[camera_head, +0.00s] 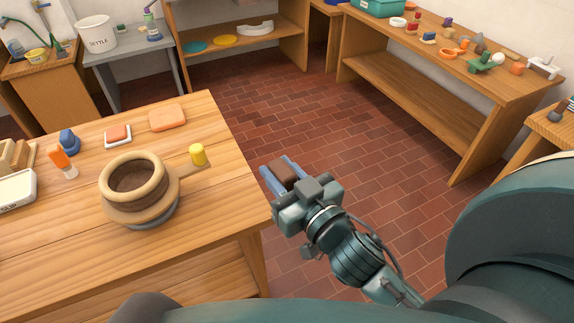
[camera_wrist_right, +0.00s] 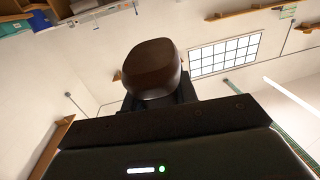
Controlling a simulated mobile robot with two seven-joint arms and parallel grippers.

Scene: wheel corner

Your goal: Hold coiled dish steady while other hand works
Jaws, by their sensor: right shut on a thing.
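The coiled dish (camera_head: 118,174), with a thick tan rim and dark inside, sits on a round board with a handle, above a grey round base, on the wooden table. My right gripper (camera_head: 281,168) is off the table's right edge, over the floor, apart from the dish. It is shut on a brown rounded block (camera_head: 285,174), which also shows large in the right wrist view (camera_wrist_right: 152,68). My left gripper is not in view. No gripper touches the dish.
An orange slab (camera_head: 167,118), an orange-and-white sponge-like block (camera_head: 117,135), an orange bottle (camera_head: 60,158) and a blue item (camera_head: 69,141) are behind the dish. The table's front is clear.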

